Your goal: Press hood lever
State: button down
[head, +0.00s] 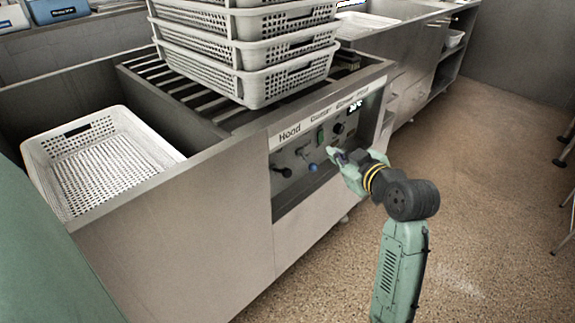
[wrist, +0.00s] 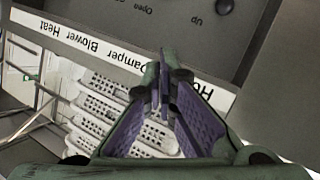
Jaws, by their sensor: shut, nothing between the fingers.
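The hood lever is most likely the dark-knobbed lever (head: 283,171) at the left end of the grey control panel (head: 300,190), below the printed word "Hood". In the wrist view the panel appears upside down, with a dark round knob (wrist: 225,6) at the top edge beside the word "Up". My gripper (head: 334,156) is shut and empty in front of the panel, to the right of the dark-knobbed lever and apart from it. In the wrist view the closed fingertips (wrist: 163,70) overlap the label strip (wrist: 120,55) and partly hide its lettering.
A blue-tipped control (head: 312,167) and a green switch (head: 320,135) sit close to my gripper. Stacked white perforated baskets (head: 265,85) stand on the slatted top above the panel. Another basket (head: 105,165) lies at left. The floor (head: 480,220) at right is open.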

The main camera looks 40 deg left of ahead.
jog(key=s+a+f+n+g+y, duration=0.1)
jog(key=s+a+n+g, duration=0.3)
jog(key=s, duration=0.2)
jog(key=shift+a, duration=0.25)
jog(key=p, duration=0.2)
send_over(280, 171)
jog(key=s+d, duration=0.3)
jog(key=d, duration=0.1)
notch_tip(280, 171, down, 3)
jog(key=shift+w+f, duration=0.25)
jog(key=shift+f, duration=0.45)
jog(key=shift+w+f, duration=0.25)
jog(key=shift+f, duration=0.4)
jog(key=shift+w+f, duration=0.25)
jog(key=shift+f, duration=0.45)
jog(key=shift+f, duration=0.1)
jog(key=shift+d+f+y+b, duration=0.2)
jog(key=shift+f+y+b, duration=0.1)
jog(key=shift+b, duration=0.7)
